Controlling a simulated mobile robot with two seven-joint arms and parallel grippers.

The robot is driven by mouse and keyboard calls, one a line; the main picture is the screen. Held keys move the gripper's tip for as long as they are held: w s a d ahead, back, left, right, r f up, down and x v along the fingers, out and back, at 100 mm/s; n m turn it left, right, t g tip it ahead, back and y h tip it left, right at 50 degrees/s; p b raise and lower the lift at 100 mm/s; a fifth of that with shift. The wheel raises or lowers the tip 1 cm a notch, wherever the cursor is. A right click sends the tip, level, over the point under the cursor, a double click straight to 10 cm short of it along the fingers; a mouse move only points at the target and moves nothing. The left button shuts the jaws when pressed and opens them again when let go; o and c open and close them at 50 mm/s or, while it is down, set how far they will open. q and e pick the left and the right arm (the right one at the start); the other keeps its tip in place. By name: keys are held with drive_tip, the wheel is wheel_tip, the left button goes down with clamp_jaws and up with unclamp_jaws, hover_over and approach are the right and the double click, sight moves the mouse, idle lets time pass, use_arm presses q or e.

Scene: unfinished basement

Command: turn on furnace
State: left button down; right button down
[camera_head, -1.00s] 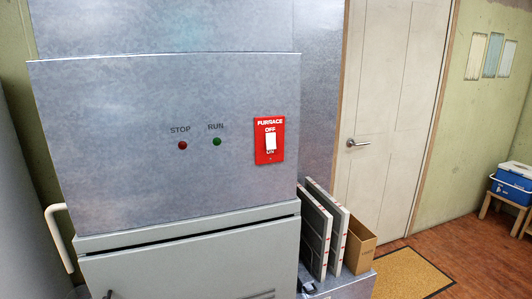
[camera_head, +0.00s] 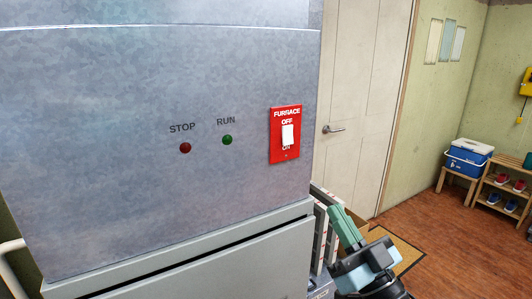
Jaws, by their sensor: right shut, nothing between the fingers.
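The furnace (camera_head: 120,110) is a large grey metal cabinet filling the left and middle of the view. On its front right is a red switch plate (camera_head: 286,156) marked FURNACE, OFF above and ON below. My left gripper is not in view.
A white door (camera_head: 365,90) is behind. A blue cooler (camera_head: 467,158) on a stool and a shoe rack (camera_head: 505,195) stand right. Floor between is clear.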

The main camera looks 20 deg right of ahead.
sight(289, 137)
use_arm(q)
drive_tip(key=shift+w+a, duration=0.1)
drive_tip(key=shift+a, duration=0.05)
use_arm(e)
drive_tip(key=shift+s+a+r+t, duration=0.1)
drive_tip(key=shift+a+r+t, duration=0.1)
drive_tip(key=shift+r, duration=0.45)
drive_tip(key=shift+a+r+t, duration=0.1)
drive_tip(key=shift+r+t, duration=0.1)
drive_tip(key=shift+r, duration=0.4)
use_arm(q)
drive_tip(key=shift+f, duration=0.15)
